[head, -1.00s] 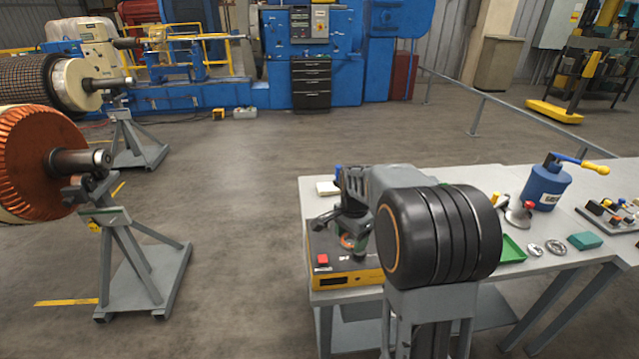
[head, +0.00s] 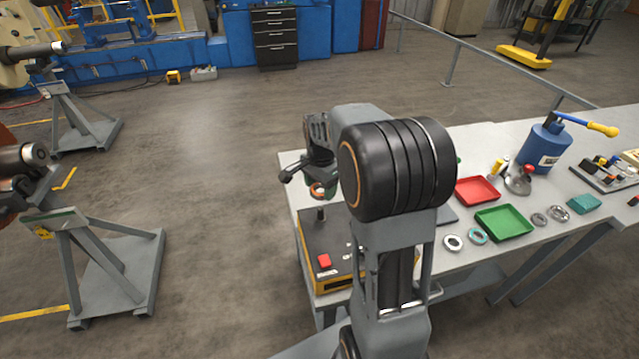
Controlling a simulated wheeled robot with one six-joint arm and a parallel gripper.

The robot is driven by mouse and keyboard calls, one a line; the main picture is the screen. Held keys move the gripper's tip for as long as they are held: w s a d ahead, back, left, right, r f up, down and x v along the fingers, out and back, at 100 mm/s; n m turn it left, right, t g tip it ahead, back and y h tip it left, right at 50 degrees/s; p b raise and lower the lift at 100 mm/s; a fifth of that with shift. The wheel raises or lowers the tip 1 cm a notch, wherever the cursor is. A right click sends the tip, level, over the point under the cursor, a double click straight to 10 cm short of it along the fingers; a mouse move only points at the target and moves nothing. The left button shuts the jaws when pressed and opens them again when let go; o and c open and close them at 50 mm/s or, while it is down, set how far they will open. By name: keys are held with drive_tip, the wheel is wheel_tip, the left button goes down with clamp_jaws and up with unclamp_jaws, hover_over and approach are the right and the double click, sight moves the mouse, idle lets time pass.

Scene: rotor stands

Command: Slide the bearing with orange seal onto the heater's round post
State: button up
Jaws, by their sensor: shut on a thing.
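The bearing with orange seal (head: 318,190) is at the end of my gripper (head: 320,183), partly hidden by its fingers. My gripper is shut on it. The heater (head: 325,255) is a dark-topped box with a yellow front and a red button, at the table's left corner. Its round post (head: 320,214) stands upright on top. In the picture the bearing appears just above the post's tip. I cannot tell whether the two are exactly in line in depth. My arm hides the heater's right side.
Rotor stands (head: 110,265) are at left.

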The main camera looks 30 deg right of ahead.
sight(320, 209)
drive_tip(key=shift+f+b, duration=1.7)
drive_tip(key=shift+f, duration=0.65)
drive_tip(key=shift+f+b, duration=1)
drive_tip(key=shift+f, duration=0.45)
drive_tip(key=shift+f+b, duration=0.8)
drive_tip(key=shift+f, duration=0.3)
drive_tip(key=shift+f+b, duration=0.35)
drive_tip(key=shift+f, duration=0.15)
drive_tip(key=o, duration=1)
drive_tip(key=shift+o, duration=0.3)
drive_tip(key=shift+r, duration=0.1)
drive_tip(key=shift+r+p, duration=3.45)
drive_tip(key=shift+r, duration=1)
